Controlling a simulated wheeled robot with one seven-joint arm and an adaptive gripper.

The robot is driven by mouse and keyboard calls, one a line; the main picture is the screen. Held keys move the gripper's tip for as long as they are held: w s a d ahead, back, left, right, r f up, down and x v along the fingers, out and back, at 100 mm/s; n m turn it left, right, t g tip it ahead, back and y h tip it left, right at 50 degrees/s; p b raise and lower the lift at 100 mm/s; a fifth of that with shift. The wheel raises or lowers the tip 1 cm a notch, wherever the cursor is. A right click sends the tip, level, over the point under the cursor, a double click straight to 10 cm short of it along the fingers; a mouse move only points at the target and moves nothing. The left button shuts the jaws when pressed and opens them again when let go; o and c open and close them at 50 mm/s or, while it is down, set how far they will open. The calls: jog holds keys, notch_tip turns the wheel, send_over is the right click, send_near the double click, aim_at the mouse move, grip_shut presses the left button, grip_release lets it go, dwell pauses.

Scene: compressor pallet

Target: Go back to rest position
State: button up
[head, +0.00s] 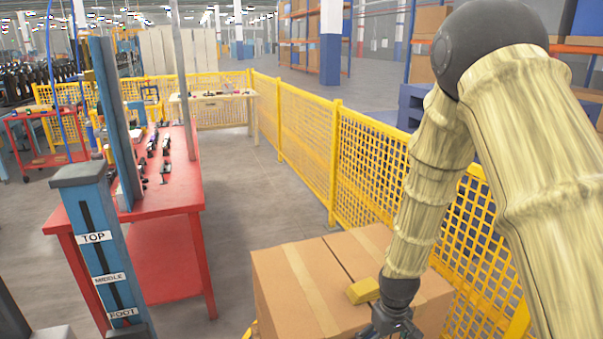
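My arm, in a pale yellow ribbed cover, comes in from the right in the head view and bends down. My gripper (393,326) is dark and hangs at the bottom edge, in front of the cardboard boxes (305,285). Its fingers are small and partly cut off by the frame, so I cannot tell whether they are open or shut. A small yellow block (363,290) shows just left of my gripper's wrist, over the box top. I cannot tell whether it touches the gripper.
A red workbench (180,190) with several tools stands at left, behind a blue post (100,240) labelled TOP, MIDDLE, FOOT. A yellow mesh fence (305,130) runs behind the boxes. The grey floor (240,200) between bench and fence is clear. Another table (215,95) stands farther back.

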jog(key=s+d+f+m, duration=0.1)
jog(key=s+f+m, duration=0.1)
jog(key=s+f, duration=1.6)
jog(key=s, duration=0.5)
jog(key=s+f+m, duration=0.1)
jog(key=s+f, duration=0.2)
jog(key=s, duration=0.4)
jog(key=shift+s+d, duration=0.35)
jog(key=shift+s, duration=0.05)
